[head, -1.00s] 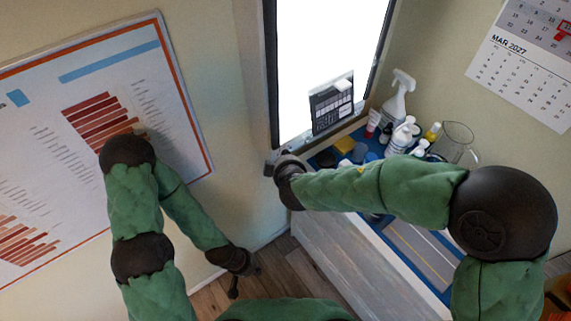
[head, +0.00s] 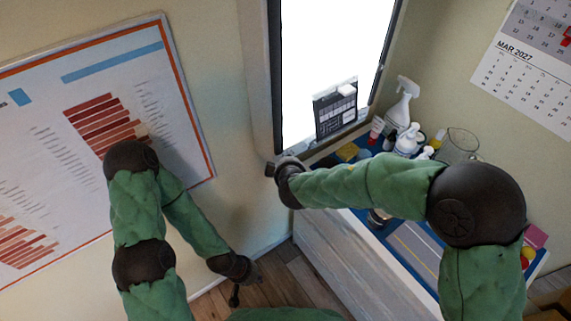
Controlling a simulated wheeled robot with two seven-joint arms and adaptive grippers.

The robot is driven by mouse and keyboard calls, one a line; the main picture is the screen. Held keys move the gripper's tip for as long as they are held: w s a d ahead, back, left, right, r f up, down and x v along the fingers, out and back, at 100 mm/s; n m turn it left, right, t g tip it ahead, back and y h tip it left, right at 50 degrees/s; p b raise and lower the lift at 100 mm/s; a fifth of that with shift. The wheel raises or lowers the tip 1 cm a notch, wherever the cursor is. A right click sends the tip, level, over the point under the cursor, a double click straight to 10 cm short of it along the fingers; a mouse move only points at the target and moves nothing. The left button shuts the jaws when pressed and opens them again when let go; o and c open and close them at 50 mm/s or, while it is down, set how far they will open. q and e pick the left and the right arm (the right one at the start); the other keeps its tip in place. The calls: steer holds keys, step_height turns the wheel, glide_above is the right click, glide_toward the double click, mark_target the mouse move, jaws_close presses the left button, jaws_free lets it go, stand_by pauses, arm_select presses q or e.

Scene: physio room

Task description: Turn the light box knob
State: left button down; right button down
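The light box (head: 335,60) is a bright white panel in a dark frame on the wall, at the top middle of the head view. My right arm reaches in from the right. Its dark wrist and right gripper (head: 271,169) are at the lower left corner of the light box frame. The knob cannot be made out; the wrist and gripper cover that corner. Whether the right gripper is open or shut, or touches a knob, does not show. My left gripper (head: 247,287) hangs low over the wooden floor, its fingers apart and empty.
A dark gridded film (head: 335,112) is on the lower part of the panel. A cabinet with a blue top (head: 415,245) holds a spray bottle (head: 402,105), several small bottles and a glass jug (head: 461,145). A chart (head: 60,140) and a calendar (head: 525,60) hang on the walls.

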steer(key=f+b, duration=0.1)
steer(key=b, duration=0.7)
steer(key=shift+s+f+t+h, duration=0.25)
steer(key=shift+f+t+h, duration=0.05)
steer(key=shift+f, duration=0.1)
steer(key=shift+r, duration=0.1)
